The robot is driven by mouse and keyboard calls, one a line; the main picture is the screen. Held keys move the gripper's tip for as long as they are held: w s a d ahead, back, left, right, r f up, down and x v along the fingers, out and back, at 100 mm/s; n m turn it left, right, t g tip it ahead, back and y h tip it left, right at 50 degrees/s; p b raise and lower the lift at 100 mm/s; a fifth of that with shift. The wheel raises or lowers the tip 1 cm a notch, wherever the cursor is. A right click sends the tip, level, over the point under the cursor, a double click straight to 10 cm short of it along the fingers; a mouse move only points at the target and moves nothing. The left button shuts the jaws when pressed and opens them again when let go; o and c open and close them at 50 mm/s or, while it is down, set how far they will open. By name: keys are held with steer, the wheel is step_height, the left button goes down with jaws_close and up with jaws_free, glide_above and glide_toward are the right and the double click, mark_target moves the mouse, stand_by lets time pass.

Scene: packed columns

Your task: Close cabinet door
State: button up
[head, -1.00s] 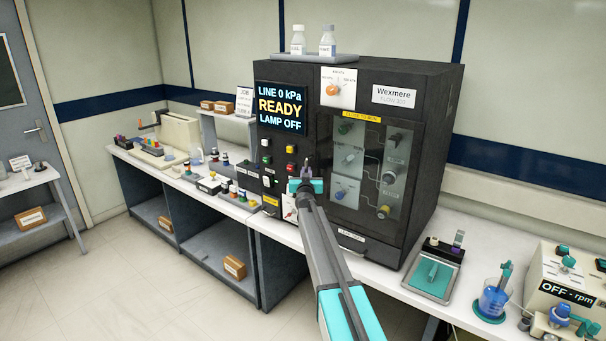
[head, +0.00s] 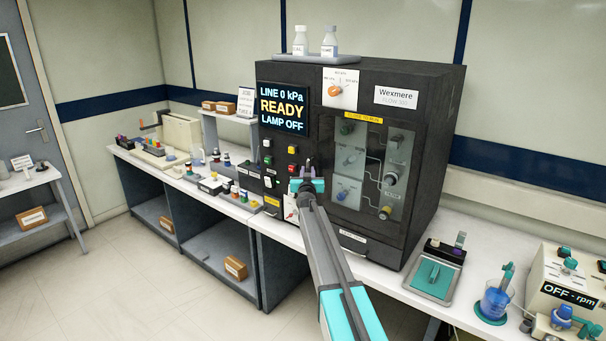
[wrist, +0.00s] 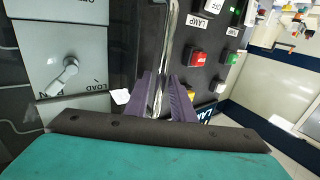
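The black cabinet (head: 428,150) stands on the bench in the head view. Its dark-framed glass door (head: 372,170) is on the front, with valves and knobs visible behind it. The door looks nearly flush with the front; I cannot tell whether it is fully closed. My gripper (head: 306,178) is at the door's left edge in the head view. In the wrist view, the purple fingers of my gripper (wrist: 163,95) lie on both sides of the upright chrome door handle (wrist: 163,45), close against it. My gripper hides the handle in the head view.
Red, green and yellow buttons (wrist: 198,57) sit beside the handle. A display (head: 282,108) reads READY. Bottles on a tray (head: 313,57) stand on top of the cabinet. A scale (head: 435,272) and a blue beaker (head: 494,301) stand to the right on the bench.

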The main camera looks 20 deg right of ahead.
steer(key=shift+s+d+f, duration=0.1)
steer(key=shift+d+f, duration=0.05)
steer(key=shift+d, duration=0.25)
steer(key=shift+s+f, duration=0.1)
steer(key=shift+s, duration=0.05)
steer(key=a+b+v, duration=0.1)
steer(key=v, duration=1.2)
steer(key=shift+r, duration=0.25)
steer(key=shift+s+f, duration=0.1)
steer(key=shift+s, duration=0.05)
stand_by(0.4)
